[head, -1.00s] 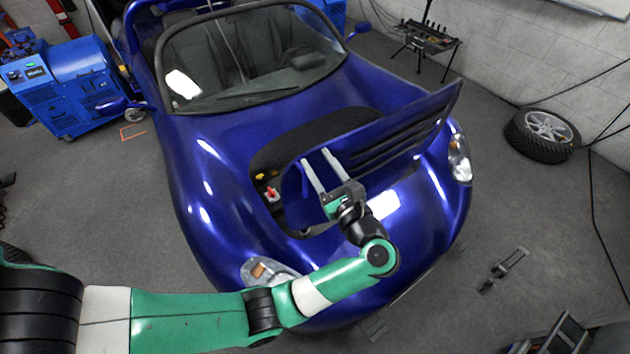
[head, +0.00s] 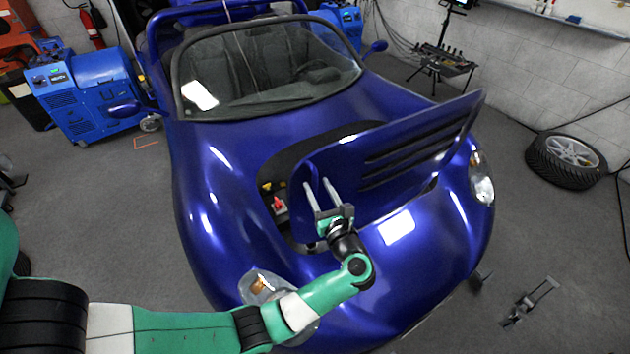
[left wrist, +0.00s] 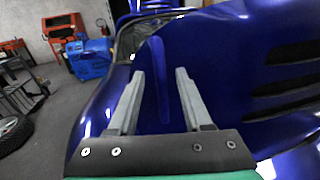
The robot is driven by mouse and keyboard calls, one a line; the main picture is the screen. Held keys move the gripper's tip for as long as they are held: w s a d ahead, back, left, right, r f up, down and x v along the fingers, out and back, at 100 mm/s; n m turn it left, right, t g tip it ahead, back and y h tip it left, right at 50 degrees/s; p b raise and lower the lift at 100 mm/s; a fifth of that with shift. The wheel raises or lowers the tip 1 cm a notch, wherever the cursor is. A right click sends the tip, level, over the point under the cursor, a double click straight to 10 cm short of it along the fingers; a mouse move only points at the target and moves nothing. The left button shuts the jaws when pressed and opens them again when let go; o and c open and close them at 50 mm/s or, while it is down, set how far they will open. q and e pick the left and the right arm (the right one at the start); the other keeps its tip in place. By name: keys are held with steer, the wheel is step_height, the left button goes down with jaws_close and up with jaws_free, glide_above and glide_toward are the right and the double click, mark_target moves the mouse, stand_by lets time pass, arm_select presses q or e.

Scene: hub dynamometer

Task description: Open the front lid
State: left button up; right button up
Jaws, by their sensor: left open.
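The front lid (head: 400,160) of the blue car (head: 220,170) stands tilted up, its slatted face toward the front of the car, with the dark compartment (head: 280,185) showing behind and left of it. My left gripper (head: 322,184) is open at the lid's left part, with its two fingers pointing up along the lid. In the left wrist view the fingers (left wrist: 158,85) are apart with the blue lid (left wrist: 215,65) filling the space behind them. Nothing is between them. I cannot tell whether they touch the lid. My right gripper is not in view.
A red part (head: 279,204) shows inside the compartment. A blue machine (head: 85,95) stands at the left and a loose wheel (head: 567,158) lies at the right. A tool tray (head: 443,62) stands at the back. A small metal stand (head: 530,300) is on the floor.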

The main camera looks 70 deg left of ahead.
mark_target(316, 183)
arm_select(q)
steer(key=shift+w+a, duration=0.15)
steer(key=shift+a, duration=1.3)
steer(key=shift+c, duration=0.3)
jaws_close()
